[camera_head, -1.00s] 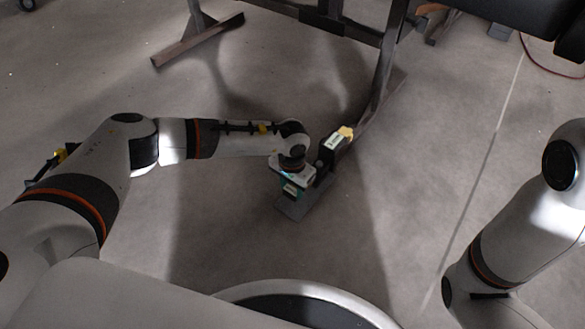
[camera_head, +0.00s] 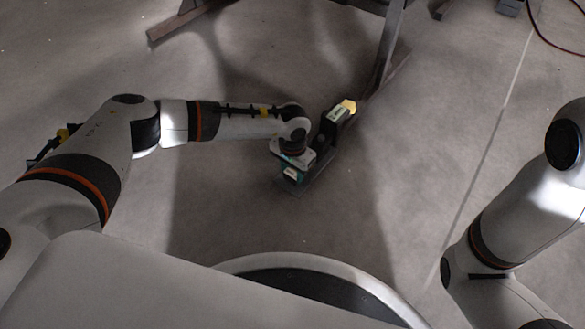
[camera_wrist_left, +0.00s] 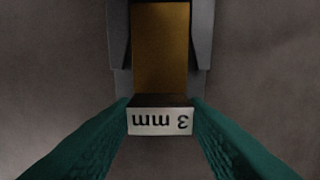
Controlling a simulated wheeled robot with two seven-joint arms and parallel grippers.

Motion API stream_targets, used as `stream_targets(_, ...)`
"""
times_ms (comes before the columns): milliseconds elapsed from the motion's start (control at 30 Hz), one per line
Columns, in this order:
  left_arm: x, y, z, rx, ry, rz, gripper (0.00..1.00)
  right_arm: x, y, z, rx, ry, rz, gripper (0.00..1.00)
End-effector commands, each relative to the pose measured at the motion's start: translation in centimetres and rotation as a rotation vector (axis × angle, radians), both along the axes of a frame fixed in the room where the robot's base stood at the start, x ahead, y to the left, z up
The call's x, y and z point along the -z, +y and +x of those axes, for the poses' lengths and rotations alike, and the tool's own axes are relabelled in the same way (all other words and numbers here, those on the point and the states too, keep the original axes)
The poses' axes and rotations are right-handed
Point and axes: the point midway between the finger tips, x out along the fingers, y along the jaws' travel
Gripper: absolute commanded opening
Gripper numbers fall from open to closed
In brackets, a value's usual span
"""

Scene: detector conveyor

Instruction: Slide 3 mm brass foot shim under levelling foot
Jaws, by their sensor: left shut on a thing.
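The brass shim (camera_wrist_left: 160,48) shows in the left wrist view as a flat golden strip running away from a dark handle block with a white "3 mm" label (camera_wrist_left: 160,122). The teal fingers of my left gripper (camera_wrist_left: 160,135) are shut on this block, one on each side. The strip lies between two grey side walls (camera_wrist_left: 117,45); its far end is out of frame. In the head view my left gripper (camera_head: 292,171) points down over a dark grey plate (camera_head: 312,186) on the floor. The levelling foot cannot be made out clearly. My right gripper is out of view.
A dark upright with a yellow-topped, white-labelled block (camera_head: 338,113) stands just right of my left gripper. A grey frame leg (camera_head: 388,45) rises behind it. The floor to the right is clear up to my right arm. A red cable (camera_head: 545,40) lies far right.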

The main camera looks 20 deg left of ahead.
Motion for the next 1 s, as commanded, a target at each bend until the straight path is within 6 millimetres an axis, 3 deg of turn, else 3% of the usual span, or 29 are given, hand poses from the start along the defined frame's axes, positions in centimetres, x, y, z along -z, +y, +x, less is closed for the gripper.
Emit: stream_targets(1000,1.2,0.0,0.0,0.001,0.001,0.0,0.16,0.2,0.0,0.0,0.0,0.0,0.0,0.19)
